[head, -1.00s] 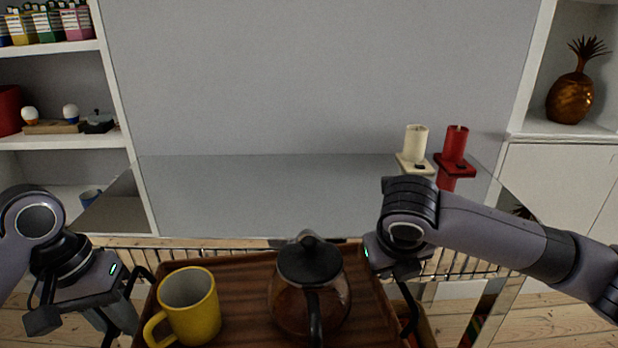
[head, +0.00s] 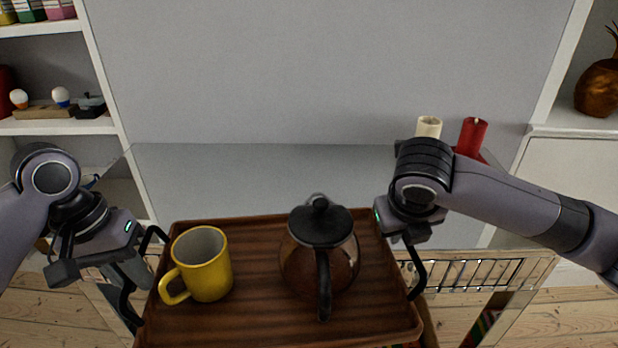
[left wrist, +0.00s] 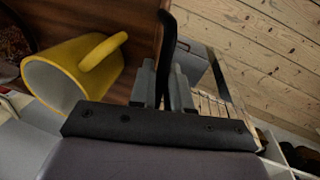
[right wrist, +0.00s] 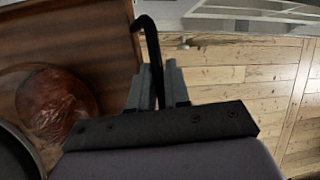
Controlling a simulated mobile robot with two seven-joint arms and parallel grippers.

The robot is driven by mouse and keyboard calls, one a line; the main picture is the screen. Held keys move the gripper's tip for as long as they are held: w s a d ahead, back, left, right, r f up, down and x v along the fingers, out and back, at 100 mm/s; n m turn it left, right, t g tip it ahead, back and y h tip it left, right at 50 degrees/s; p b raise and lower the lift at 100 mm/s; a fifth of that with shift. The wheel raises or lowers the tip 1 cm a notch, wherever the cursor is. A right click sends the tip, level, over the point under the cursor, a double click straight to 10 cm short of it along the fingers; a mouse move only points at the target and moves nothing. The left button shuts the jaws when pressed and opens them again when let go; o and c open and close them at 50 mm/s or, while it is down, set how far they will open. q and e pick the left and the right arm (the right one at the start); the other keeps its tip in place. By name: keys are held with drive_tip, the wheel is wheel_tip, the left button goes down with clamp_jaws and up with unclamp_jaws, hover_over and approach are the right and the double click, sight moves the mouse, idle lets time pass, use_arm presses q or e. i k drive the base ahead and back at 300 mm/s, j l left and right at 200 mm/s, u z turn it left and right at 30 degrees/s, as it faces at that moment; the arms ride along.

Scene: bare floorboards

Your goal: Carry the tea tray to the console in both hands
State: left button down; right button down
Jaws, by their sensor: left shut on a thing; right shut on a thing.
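The brown wooden tea tray (head: 260,318) is held up in front of me, its far edge over the near part of the glass-topped console (head: 270,175). A yellow mug (head: 205,265) stands upright on its left part. A glass teapot with a black lid (head: 320,250) stands right of its middle. My left gripper (head: 138,262) is shut on the tray's left black handle, which also shows in the left wrist view (left wrist: 167,55). My right gripper (head: 410,250) is shut on the right black handle, seen between the fingers in the right wrist view (right wrist: 152,50).
A cream candle (head: 428,127) and a red candle (head: 472,137) stand at the console's back right, partly behind my right arm. The left and middle of the console top look clear. White shelves (head: 60,128) stand left, and a cabinet with a copper pineapple (head: 598,88) stands right.

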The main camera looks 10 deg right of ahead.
sight(328, 191)
drive_tip(key=i+l, duration=0.85)
